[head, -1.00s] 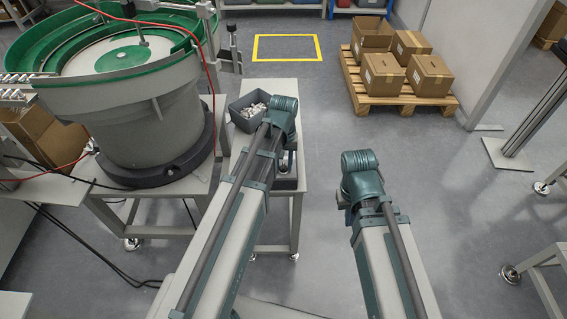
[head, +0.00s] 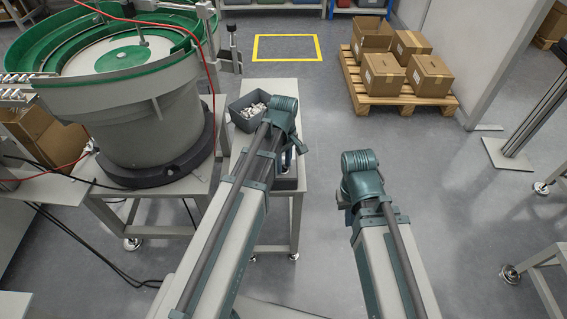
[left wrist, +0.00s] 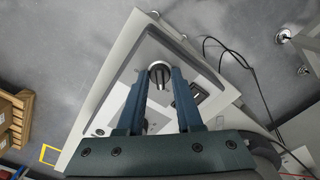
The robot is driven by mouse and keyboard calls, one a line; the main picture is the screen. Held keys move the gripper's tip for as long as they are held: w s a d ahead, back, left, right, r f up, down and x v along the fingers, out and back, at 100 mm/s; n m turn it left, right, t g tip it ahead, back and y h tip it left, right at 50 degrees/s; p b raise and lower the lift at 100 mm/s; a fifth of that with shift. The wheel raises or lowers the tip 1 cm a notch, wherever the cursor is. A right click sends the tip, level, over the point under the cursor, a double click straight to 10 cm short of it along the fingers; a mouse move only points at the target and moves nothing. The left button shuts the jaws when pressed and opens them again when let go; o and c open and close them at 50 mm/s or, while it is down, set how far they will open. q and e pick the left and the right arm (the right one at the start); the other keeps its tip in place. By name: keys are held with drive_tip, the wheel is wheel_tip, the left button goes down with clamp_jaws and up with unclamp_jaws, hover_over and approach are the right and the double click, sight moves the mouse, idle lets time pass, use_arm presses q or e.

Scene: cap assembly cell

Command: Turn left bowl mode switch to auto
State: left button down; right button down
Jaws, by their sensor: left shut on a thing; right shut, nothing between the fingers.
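The mode switch (left wrist: 160,70) is a round dark knob with a silver ring on a pale grey panel in the left wrist view. My left gripper (left wrist: 159,88) reaches it from below in that view, its two blue fingers shut on the knob, one on each side. The knob's pointer setting and any labels are too small to read. In the head view my left wrist covers the switch and the fingers. The right arm ends in a teal wrist in the head view, and its gripper fingers are hidden.
A large green-rimmed bowl feeder (head: 130,90) stands on a bench at left. A grey bin (head: 243,112) of white parts sits on the narrow stand (head: 272,218) by my left wrist. Boxes on a pallet (head: 400,97) stand at the back right. Open floor lies right of the stand.

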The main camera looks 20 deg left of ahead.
sight(284, 165)
use_arm(q)
drive_tip(key=shift+n, duration=0.4)
drive_tip(key=c, duration=0.6)
unclamp_jaws()
drive_tip(key=shift+o, duration=0.2)
wheel_tip(284, 165, up, 14)
drive_tip(key=p, duration=1.4)
drive_tip(key=shift+f, duration=0.15)
